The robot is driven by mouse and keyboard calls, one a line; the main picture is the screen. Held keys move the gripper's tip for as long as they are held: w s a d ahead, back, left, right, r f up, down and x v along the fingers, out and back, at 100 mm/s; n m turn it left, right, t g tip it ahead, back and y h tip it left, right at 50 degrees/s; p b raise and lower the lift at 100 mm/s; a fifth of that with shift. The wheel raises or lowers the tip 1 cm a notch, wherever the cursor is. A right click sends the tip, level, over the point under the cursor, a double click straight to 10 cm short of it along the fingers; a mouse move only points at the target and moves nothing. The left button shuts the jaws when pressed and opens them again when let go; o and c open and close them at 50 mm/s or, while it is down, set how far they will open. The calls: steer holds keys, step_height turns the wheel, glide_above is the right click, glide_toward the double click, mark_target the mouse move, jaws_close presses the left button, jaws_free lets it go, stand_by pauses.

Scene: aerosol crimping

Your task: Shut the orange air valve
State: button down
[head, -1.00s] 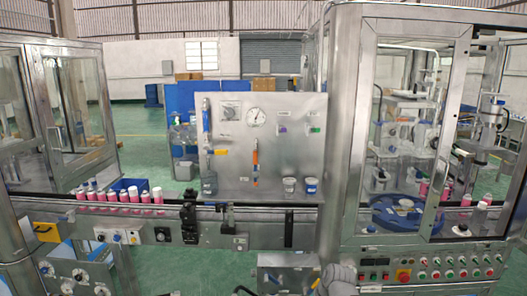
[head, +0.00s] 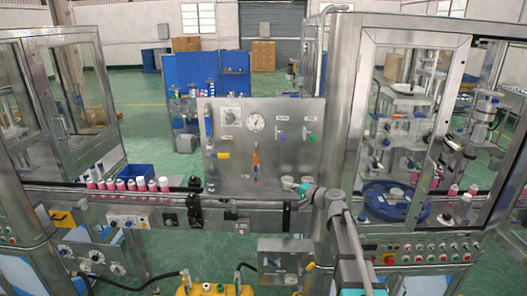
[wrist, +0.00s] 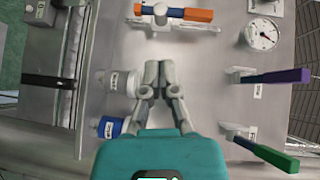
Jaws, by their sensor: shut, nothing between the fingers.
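The orange air valve handle (head: 255,160) is on the steel panel, left of my gripper. It stands upright, roughly in line with its short pipe.
A purple handle (wrist: 278,77) and a green handle (wrist: 275,156) stick out of the panel. A pressure gauge (head: 255,123) sits above the orange handle. Cups (wrist: 117,83) are close beside my fingers. Pink bottles (head: 130,184) line the conveyor at left.

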mark_target(256, 165)
steer(key=w+r, duration=0.1)
steer(key=w+d+r+m+t+p, duration=0.1)
steer(key=r, duration=0.1)
steer(key=w+r+t, duration=0.1)
steer(key=shift+d+r+m, duration=0.15)
steer(key=shift+r+m, duration=0.2)
steer(key=shift+m, duration=0.05)
steer(key=s+a+x, duration=0.2)
steer(key=x, duration=1)
steer(key=shift+w+a, duration=0.2)
steer(key=shift+a, duration=0.2)
